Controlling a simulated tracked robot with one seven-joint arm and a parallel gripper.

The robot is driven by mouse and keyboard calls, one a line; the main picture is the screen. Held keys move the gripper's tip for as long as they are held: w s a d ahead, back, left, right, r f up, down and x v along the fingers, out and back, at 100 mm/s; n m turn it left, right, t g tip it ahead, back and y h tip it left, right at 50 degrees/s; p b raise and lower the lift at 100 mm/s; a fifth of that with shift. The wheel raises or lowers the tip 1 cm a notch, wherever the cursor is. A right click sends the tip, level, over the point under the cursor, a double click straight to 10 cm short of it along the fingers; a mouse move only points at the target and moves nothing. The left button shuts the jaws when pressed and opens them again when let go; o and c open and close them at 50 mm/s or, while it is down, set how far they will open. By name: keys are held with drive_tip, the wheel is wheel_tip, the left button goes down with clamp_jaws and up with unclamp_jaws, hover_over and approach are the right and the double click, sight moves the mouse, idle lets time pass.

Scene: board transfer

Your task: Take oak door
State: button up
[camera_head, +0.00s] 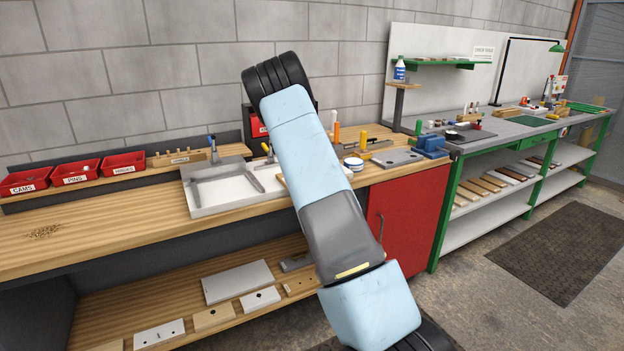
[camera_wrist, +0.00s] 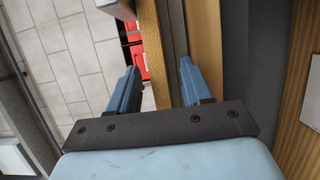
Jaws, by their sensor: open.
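No piece is plainly marked as the oak door. Two small tan wooden boards with holes lie on the lower shelf (camera_head: 130,315), one at the front middle (camera_head: 214,317) and one further right (camera_head: 300,284), partly behind my arm. I cannot tell whether either is the oak door. My gripper (camera_wrist: 158,68) is open, with two blue fingers apart and nothing seen held between them. In the wrist view it is by the bench's wooden edge (camera_wrist: 205,40). In the head view my arm hides the gripper.
White boards (camera_head: 159,333) and a grey panel (camera_head: 238,281) share the lower shelf. Red bins (camera_head: 73,174), a metal tray (camera_head: 205,211) and tools stand on the bench top. A red cabinet (camera_head: 412,215) is at right. The green-legged bench (camera_head: 447,220) holds more boards (camera_head: 484,186) below.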

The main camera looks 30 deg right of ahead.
drive_tip(key=shift+x, duration=1.1)
drive_tip(key=shift+c, duration=0.4)
clamp_jaws()
